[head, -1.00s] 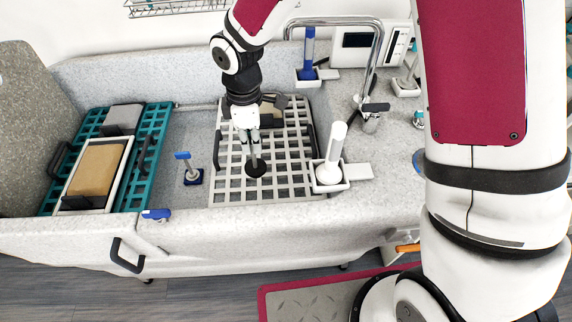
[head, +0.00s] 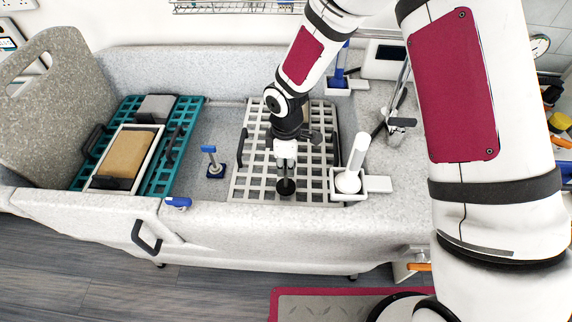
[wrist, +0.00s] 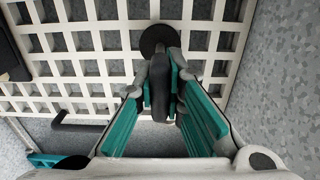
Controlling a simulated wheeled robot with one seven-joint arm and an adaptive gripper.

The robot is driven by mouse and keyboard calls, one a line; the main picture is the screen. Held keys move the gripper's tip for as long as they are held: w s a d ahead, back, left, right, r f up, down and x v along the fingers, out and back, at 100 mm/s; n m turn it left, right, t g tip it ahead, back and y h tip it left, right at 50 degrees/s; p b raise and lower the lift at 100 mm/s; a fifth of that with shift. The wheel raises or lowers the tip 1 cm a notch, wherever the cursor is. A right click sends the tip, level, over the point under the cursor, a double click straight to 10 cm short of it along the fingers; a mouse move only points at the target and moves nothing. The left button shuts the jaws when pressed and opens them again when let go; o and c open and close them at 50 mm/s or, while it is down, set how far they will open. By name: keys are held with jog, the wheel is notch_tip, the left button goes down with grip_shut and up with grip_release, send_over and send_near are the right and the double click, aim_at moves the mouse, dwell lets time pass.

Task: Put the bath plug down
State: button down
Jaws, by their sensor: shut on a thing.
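The bath plug, a round black disc, shows over the front part of the white lattice rack in the head view (head: 286,188). In the wrist view the disc (wrist: 159,39) lies just beyond my fingertips, and a dark upright handle (wrist: 160,88) sits between the fingers. My gripper (head: 286,172) points down and is shut on the plug's handle; its teal-padded fingers fill the middle of the wrist view (wrist: 166,72). I cannot tell whether the disc touches the slats. The fingers hide part of the handle.
The white lattice rack (head: 246,182) spans the tub. A white brush in a holder (head: 347,181) stands close on its right. A blue-topped post (head: 214,168) stands to its left, beyond it a teal rack (head: 161,170) with a framed tan block (head: 126,152).

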jog(key=c, duration=1.7)
grip_release()
jog(key=shift+f, duration=0.1)
